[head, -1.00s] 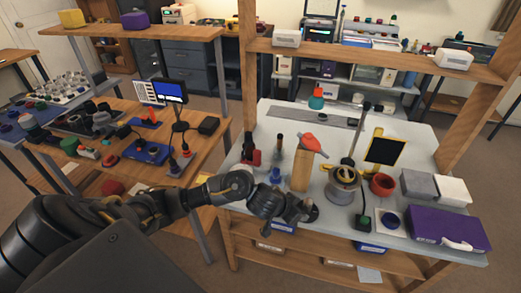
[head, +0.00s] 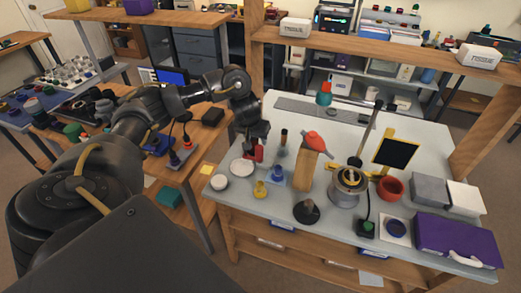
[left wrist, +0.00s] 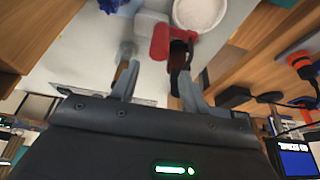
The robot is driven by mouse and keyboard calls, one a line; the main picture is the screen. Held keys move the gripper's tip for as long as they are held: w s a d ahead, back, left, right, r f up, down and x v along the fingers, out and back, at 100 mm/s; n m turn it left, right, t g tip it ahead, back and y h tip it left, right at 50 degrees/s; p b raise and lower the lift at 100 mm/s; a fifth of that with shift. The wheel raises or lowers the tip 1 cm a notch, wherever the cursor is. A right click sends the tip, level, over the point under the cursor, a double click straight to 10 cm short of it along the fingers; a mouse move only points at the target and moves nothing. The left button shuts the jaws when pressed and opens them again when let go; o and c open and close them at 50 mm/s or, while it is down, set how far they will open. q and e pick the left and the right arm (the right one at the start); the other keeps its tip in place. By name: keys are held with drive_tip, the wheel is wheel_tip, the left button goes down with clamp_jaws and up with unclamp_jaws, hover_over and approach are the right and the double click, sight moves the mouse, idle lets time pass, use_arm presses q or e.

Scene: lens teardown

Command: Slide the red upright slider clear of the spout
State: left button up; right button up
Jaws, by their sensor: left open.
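The red upright slider (head: 259,153) stands near the left side of the grey worktable, partly hidden by my left gripper. My left gripper (head: 251,143) hangs over it, pointing down. In the left wrist view the red piece (left wrist: 160,42) lies just beyond the open fingers (left wrist: 156,72). A dark upright part beside it is close to the right-hand fingertip; I cannot tell whether they touch. The fingers hold nothing. I cannot make out for sure which part is the spout. My right gripper is not in view.
A white dish (head: 242,167) is close to the slider. A dark upright piece (head: 283,140), a blue piece (head: 276,175) and a wooden block (head: 305,170) with an orange-red top stand to the right. A metal pot (head: 347,187) is farther right. The table's back centre is fairly clear.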

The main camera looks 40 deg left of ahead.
sight(259, 148)
use_arm(q)
drive_tip(key=b+x, duration=0.1)
drive_tip(key=x, duration=0.2)
drive_tip(key=shift+s+d+f+b, duration=0.1)
drive_tip(key=shift+d+f+b, duration=0.1)
drive_tip(key=shift+b, duration=0.15)
drive_tip(key=x, duration=0.7)
drive_tip(key=shift+w+a+f, duration=0.15)
drive_tip(key=shift+w+a, duration=0.05)
drive_tip(key=shift+w, duration=0.05)
